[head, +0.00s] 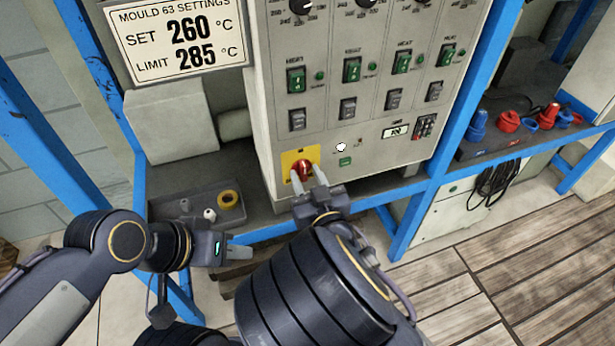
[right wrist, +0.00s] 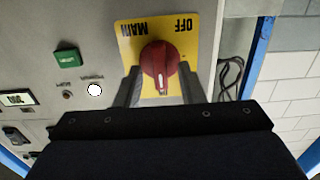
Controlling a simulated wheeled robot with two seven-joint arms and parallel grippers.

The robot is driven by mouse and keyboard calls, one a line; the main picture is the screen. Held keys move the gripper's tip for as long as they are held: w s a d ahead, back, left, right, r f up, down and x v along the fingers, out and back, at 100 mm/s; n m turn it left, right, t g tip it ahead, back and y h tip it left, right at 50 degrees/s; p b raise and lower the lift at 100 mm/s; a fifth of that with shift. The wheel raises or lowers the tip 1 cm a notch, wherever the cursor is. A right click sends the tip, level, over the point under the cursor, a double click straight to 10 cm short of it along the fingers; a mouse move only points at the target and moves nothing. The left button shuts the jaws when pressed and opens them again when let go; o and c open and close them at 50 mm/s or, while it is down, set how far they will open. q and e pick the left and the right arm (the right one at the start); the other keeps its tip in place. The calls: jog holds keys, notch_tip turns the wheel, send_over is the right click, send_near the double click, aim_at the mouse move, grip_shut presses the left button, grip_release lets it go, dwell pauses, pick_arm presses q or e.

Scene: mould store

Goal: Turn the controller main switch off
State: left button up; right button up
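The controller main switch (head: 303,168) is a red rotary knob on a yellow plate (head: 291,157), low on the grey cabinet front. In the right wrist view the knob (right wrist: 160,62) is large and the plate (right wrist: 128,30) reads upside down, with MAIN and OFF. My right gripper (head: 306,176) is at the knob, its fingers apart, one on each side of it. In the right wrist view the fingers (right wrist: 159,75) flank the knob; I cannot tell whether they touch it. My left gripper (head: 238,252) is low at the left, away from the switch; its finger opening is unclear.
The grey cabinet (head: 385,165) carries green and black rocker switches, small lamps and a display (head: 397,131). Blue frame posts (head: 448,120) border the cabinet. Red and blue fittings lie on the right shelf.

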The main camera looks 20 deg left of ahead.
grip_shut()
jog(key=n+b, duration=0.2)
jog(key=shift+a+f+n, duration=0.1)
jog(key=shift+n, duration=0.2)
jog(key=n+b, duration=0.2)
jog(key=n, duration=0.2)
jog(key=shift+s+n, duration=0.1)
jog(key=shift+n, duration=0.2)
jog(key=n+b, duration=0.2)
jog(key=n, duration=0.3)
jog(key=shift+a+f, duration=0.1)
jog(key=shift+a, duration=0.05)
jog(key=n, duration=0.5)
jog(key=shift+n+b, duration=0.35)
jog(key=shift+n, duration=0.05)
jog(key=shift+s, duration=0.1)
